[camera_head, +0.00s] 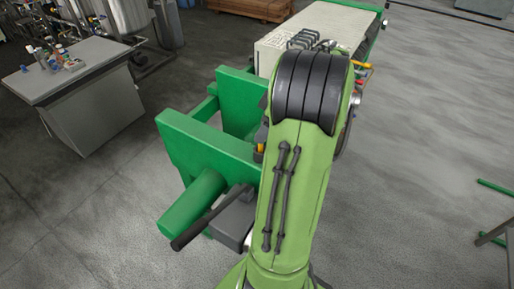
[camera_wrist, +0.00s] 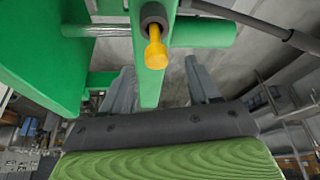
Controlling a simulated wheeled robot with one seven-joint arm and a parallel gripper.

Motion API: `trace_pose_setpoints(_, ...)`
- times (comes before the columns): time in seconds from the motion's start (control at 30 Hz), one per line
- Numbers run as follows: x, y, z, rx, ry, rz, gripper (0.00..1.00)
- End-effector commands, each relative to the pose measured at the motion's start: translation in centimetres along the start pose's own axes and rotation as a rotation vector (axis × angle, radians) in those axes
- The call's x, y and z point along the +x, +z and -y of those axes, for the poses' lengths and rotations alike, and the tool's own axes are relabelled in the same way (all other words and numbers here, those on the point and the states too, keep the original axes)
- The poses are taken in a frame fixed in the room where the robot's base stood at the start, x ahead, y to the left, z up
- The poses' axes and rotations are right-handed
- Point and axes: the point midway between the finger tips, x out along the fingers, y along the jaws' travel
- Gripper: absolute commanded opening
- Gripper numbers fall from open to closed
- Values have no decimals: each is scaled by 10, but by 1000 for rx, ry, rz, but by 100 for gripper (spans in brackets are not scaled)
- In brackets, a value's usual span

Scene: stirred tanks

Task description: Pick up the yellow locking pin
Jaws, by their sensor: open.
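The yellow locking pin (camera_wrist: 155,48) shows in the wrist view. Its round head sticks out of a dark collar (camera_wrist: 155,14) on a green plate (camera_wrist: 146,75). My gripper (camera_wrist: 159,68) is open, with one grey finger on each side of the pin in this view. Nothing is between the fingers that I can see held, and I cannot tell the exact gap to the pin. In the head view, a small yellow piece (camera_head: 260,148), which looks like the pin, shows at the left edge of my arm. My arm hides the gripper there.
The green frame (camera_head: 205,142) has upright plates, a thick green cylinder (camera_head: 192,202) and a dark lever (camera_head: 210,218) at its near end. A pale box (camera_head: 320,28) lies behind. A grey bench (camera_head: 88,85) with bottles stands at left. Floor on the right is mostly clear.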

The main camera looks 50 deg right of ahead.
Motion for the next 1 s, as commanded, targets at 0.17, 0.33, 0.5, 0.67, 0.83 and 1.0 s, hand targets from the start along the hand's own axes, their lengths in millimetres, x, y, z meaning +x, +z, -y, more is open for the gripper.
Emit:
trace_pose_setpoints(0.17, 22, 1, -1, 0, -1, 1, 61)
trace_pose_setpoints(0.33, 54, 1, -2, 1, -1, 1, 61)
trace_pose_setpoints(0.5, 62, 1, -3, 1, 3, 2, 61)
trace_pose_setpoints(0.67, 61, 1, -3, 1, 3, 1, 55)
trace_pose_setpoints(0.83, 60, 1, -3, 2, 3, 1, 28)
trace_pose_setpoints(1.0, 60, 1, -3, 1, 3, 1, 5)
